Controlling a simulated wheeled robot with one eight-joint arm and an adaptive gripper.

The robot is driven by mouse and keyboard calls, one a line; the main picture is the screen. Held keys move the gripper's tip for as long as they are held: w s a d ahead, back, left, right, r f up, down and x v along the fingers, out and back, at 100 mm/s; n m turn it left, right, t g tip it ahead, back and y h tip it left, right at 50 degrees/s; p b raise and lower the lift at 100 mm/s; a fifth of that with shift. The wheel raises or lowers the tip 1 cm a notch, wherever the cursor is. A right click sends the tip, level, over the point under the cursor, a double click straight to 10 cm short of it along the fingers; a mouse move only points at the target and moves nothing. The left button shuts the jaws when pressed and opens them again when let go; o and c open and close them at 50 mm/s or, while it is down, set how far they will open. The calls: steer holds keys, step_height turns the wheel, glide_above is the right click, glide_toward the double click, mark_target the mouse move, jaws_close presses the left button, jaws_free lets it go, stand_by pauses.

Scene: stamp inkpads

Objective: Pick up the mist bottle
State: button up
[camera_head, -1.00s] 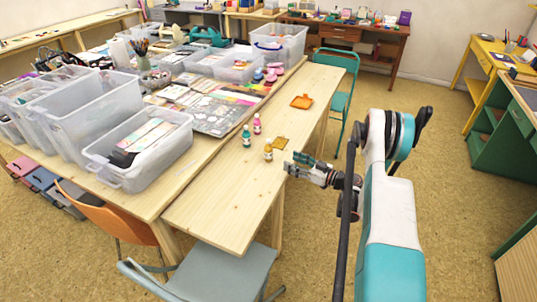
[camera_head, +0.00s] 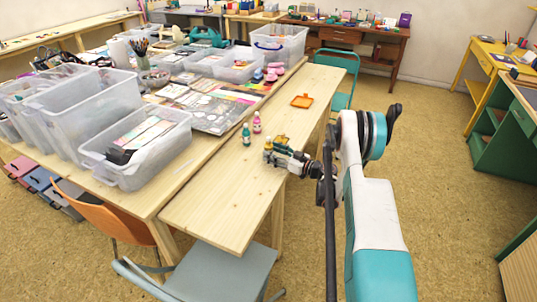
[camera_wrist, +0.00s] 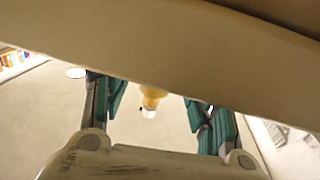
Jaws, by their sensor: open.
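Three small bottles stand upright on the light wooden table (camera_head: 225,190): a teal one (camera_head: 246,135), a pink one (camera_head: 257,123) and a yellow-orange one (camera_head: 268,143). No label shows which is the mist bottle. My gripper (camera_head: 276,156) is open at the yellow-orange bottle and hides most of it in the head view. In the wrist view my gripper (camera_wrist: 155,104) has its teal fingers apart on either side of the yellow bottle (camera_wrist: 151,92), whose white cap points down in the picture. Gaps show between bottle and fingers.
A yellow inkpad (camera_head: 281,138) lies behind my gripper, partly covered. An open orange inkpad (camera_head: 302,101) lies farther back. Clear plastic bins (camera_head: 150,172) fill the left table. The near table end is bare. A grey chair (camera_head: 205,272) stands in front.

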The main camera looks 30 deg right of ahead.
mark_target(268, 150)
steer(key=x, duration=0.3)
steer(key=shift+d+f+b, duration=0.1)
steer(key=shift+b, duration=0.3)
jaws_close()
step_height(268, 150, up, 20)
steer(key=p, duration=0.7)
steer(key=s+a+r+m+h, duration=0.1)
steer(key=a+r+m+h, duration=0.1)
steer(key=a, duration=0.7)
steer(key=s+a+r+m+t+h, duration=0.1)
steer(key=a+r+h, duration=0.3)
steer(key=a, duration=0.5)
step_height(268, 150, up, 2)
steer(key=shift+s+a+r+m+t, duration=0.2)
steer(key=shift+a+m+t, duration=0.1)
steer(key=shift+a+m, duration=0.15)
steer(key=c, duration=1.3)
jaws_free()
steer(key=s+a+r+h, duration=0.1)
steer(key=s, duration=0.1)
steer(key=s+a+r+m+h, duration=0.1)
steer(key=s+a+r+m, duration=0.1)
steer(key=s+a, duration=0.1)
steer(key=shift+s+r+t+h, duration=0.2)
steer(key=shift+s+t+h, duration=0.1)
steer(key=shift+s+h, duration=0.1)
steer(key=c, duration=1.3)
jaws_free()
